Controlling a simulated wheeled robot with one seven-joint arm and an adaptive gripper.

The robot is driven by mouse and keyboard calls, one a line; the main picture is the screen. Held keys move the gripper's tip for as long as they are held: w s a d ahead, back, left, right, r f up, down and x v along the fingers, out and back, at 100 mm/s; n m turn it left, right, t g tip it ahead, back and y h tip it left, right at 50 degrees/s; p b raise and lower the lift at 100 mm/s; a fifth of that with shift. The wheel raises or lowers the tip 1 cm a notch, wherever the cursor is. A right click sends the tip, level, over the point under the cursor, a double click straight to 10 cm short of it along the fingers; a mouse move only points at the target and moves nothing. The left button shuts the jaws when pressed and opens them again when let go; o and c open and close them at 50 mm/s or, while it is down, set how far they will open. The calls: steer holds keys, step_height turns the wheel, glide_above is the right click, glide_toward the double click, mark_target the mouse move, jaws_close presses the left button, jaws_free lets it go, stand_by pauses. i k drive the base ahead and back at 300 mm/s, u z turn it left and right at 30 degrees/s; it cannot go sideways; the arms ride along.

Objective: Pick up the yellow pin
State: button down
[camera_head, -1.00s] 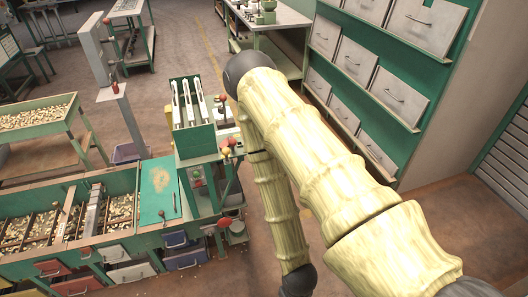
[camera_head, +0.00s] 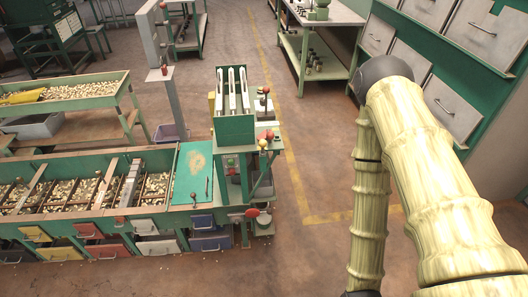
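A small yellow ball-shaped knob (camera_head: 263,144) shows at the right side of the green machine (camera_head: 236,130), close to red knobs (camera_head: 269,134). It is the small yellow thing that best fits the yellow pin, but at this size I cannot tell if it is a pin. A yellow patch (camera_head: 211,103) also shows at the machine's left edge, partly hidden. My arm, with pale ribbed links, fills the right side and bends down out of the bottom edge. My gripper is out of the frame, so its state is hidden.
A long green hopper bench (camera_head: 95,225) with nut-filled compartments and drawers runs left of the machine. A nut tray table (camera_head: 128,88) stands behind it. A green workbench (camera_head: 320,62) and drawer cabinet (camera_head: 480,75) stand at back right. Brown floor (camera_head: 310,170) is clear right of the machine.

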mark_target(262, 143)
steer(key=u, duration=0.05)
steer(key=k, duration=1.05)
steer(key=u, duration=0.85)
steer(key=i, duration=1.25)
steer(key=z, duration=0.25)
